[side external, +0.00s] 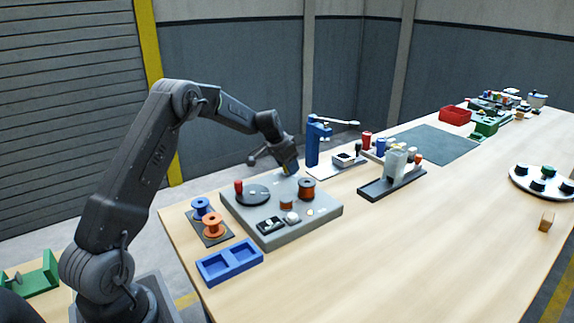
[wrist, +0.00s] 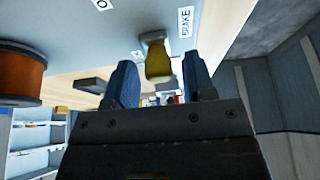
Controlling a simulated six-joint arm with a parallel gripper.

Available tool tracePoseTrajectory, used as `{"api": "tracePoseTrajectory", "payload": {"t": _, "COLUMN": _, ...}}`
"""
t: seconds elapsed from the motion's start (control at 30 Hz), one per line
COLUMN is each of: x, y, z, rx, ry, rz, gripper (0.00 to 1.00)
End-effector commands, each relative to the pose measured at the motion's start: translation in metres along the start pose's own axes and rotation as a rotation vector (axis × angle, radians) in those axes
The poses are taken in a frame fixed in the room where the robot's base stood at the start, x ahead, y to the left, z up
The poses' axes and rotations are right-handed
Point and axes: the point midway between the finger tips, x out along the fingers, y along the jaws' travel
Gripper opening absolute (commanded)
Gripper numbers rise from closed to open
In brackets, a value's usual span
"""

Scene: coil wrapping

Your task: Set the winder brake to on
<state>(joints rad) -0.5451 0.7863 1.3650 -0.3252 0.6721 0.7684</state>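The winder is a grey plate (side external: 265,232) on the table, carrying a black disc, a red knob and a copper spool (side external: 306,189). In the wrist view, the brake is a yellow handle (wrist: 158,66) on a pale mount, beside a label reading BRAKE (wrist: 186,22); another label with an O mark (wrist: 101,4) lies to its left. My gripper (wrist: 160,75) has two blue fingers spread apart, one on each side of the handle, with visible gaps. In the side view my gripper (side external: 290,168) is low at the winder's back edge, where the brake is mostly hidden.
Blue and orange spools (side external: 213,224) and a blue tray (side external: 230,262) stand left of the winder. A blue post tool (side external: 313,145) stands close to the right of my gripper.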

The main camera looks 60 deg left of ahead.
Motion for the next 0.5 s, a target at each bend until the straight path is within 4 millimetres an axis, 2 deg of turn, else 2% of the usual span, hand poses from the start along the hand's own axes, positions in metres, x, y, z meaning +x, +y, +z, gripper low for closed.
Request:
{"api": "tracePoseTrajectory", "payload": {"t": 0.27, "x": -0.003, "y": 0.000, "z": 0.001, "rx": -0.001, "ry": -0.002, "rz": 0.000, "gripper": 0.50}}
{"api": "tracePoseTrajectory", "payload": {"t": 0.37, "x": -0.012, "y": -0.001, "z": 0.000, "rx": 0.000, "ry": 0.000, "rz": -0.001, "gripper": 0.50}}
{"api": "tracePoseTrajectory", "payload": {"t": 0.5, "x": -0.036, "y": -0.001, "z": 0.000, "rx": 0.000, "ry": 0.002, "rz": -0.002, "gripper": 0.50}}
